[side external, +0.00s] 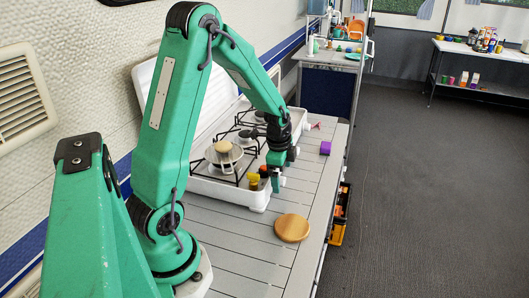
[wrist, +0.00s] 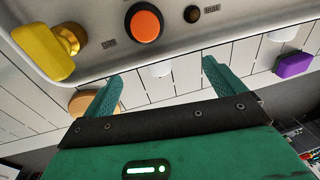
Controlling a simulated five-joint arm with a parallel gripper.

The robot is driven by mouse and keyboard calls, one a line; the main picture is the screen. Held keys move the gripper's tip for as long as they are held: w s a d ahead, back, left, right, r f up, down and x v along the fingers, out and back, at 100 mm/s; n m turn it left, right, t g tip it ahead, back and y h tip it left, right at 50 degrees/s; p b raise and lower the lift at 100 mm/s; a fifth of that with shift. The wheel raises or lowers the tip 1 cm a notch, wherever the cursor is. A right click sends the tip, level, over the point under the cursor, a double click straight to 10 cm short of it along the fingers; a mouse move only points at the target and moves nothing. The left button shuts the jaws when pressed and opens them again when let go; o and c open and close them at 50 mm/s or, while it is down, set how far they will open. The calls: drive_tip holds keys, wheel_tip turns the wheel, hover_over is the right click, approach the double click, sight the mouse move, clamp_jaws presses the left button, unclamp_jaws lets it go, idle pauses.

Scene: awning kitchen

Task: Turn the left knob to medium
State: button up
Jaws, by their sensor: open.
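The left knob is a yellow block-shaped handle on a brass-coloured shaft (wrist: 45,52), at the upper left of the wrist view. In the side external view the yellow knob (side external: 253,181) shows on the near part of the white stove's front (side external: 238,198). My gripper (wrist: 163,72) is open and empty, its two green fingers spread. It is to the right of the yellow knob in the wrist view and apart from it. In the side external view my gripper (side external: 286,171) hangs down by the stove's front edge. The knob's exact angle marks cannot be read.
A round orange control (wrist: 144,22) and a small dark one (wrist: 192,14) sit on the stove panel. A pale knob (wrist: 288,28) is farther right. A wooden disc (side external: 292,228) and a purple block (side external: 325,147) lie on the counter. A pan (side external: 224,156) is on the burner grate.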

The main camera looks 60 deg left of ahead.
sight(281, 182)
drive_tip(key=shift+s+d+r, duration=0.1)
drive_tip(key=shift+r, duration=1.05)
drive_tip(key=shift+s+r, duration=0.1)
drive_tip(key=shift+r, duration=1)
drive_tip(key=shift+d+r, duration=0.25)
drive_tip(key=shift+r, duration=0.05)
drive_tip(key=s+d+r+n+t, duration=0.4)
drive_tip(key=s+d+r+n, duration=0.5)
drive_tip(key=s+d+r, duration=0.5)
drive_tip(key=shift+d+r+h, duration=0.4)
drive_tip(key=shift+d, duration=0.85)
drive_tip(key=shift+c, duration=0.4)
